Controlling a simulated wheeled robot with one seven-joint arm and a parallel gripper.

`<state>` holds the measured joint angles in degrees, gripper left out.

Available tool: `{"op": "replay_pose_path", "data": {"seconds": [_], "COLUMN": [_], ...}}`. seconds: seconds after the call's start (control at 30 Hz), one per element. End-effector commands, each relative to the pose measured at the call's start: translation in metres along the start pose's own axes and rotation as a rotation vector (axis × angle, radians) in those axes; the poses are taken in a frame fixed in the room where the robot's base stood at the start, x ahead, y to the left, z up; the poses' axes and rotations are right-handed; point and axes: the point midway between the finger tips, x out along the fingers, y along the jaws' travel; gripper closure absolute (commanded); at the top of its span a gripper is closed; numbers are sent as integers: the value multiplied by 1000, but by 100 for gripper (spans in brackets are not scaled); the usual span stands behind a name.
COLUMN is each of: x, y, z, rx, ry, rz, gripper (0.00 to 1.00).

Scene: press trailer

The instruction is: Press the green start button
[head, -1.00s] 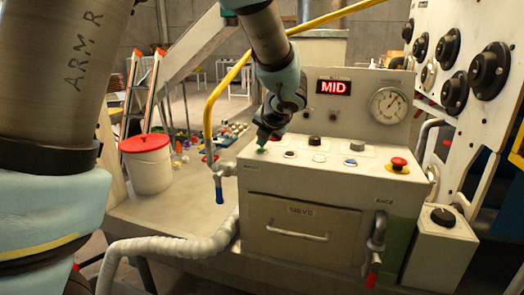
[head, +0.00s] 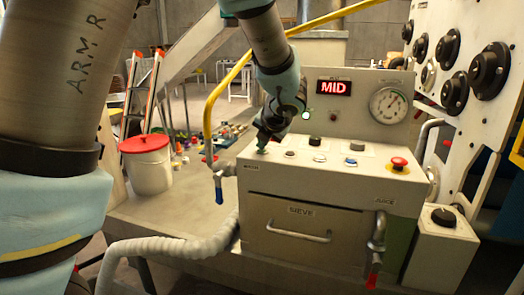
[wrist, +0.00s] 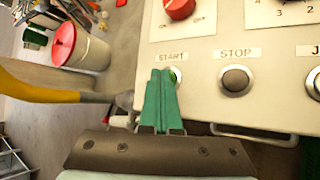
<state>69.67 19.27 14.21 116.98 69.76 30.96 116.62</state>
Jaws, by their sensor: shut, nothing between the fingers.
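The green start button (wrist: 176,76) shows in the wrist view just below the START label (wrist: 171,57), partly hidden by my fingers. My gripper (wrist: 165,72) is shut and empty, its green fingertips at the button; whether they touch it I cannot tell. In the head view my gripper (head: 263,146) points down at the left end of the button row on the grey panel (head: 330,179), and hides the button there. A small green lamp (head: 306,114) glows on the upright panel, left of the red MID display (head: 333,87).
The grey STOP button (wrist: 236,80) is close on the right in the wrist view. A red knob (wrist: 180,8) is above START. A red emergency button (head: 399,163) stands at the panel's right. A yellow hose (head: 210,120) and a white bucket (head: 147,168) are on the left.

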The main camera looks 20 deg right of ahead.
Motion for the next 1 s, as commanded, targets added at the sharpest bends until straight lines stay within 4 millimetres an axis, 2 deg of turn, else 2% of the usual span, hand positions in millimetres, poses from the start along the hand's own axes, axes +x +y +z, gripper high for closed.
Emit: {"op": "replay_pose_path", "data": {"seconds": [0.43,0.83,1.0], "x": [-11,-12,-20], "y": [8,8,14], "z": [8,8,14], "rx": [1,1,1], "ry": [1,1,0], "rz": [0,0,0], "gripper": [100,100,100]}}
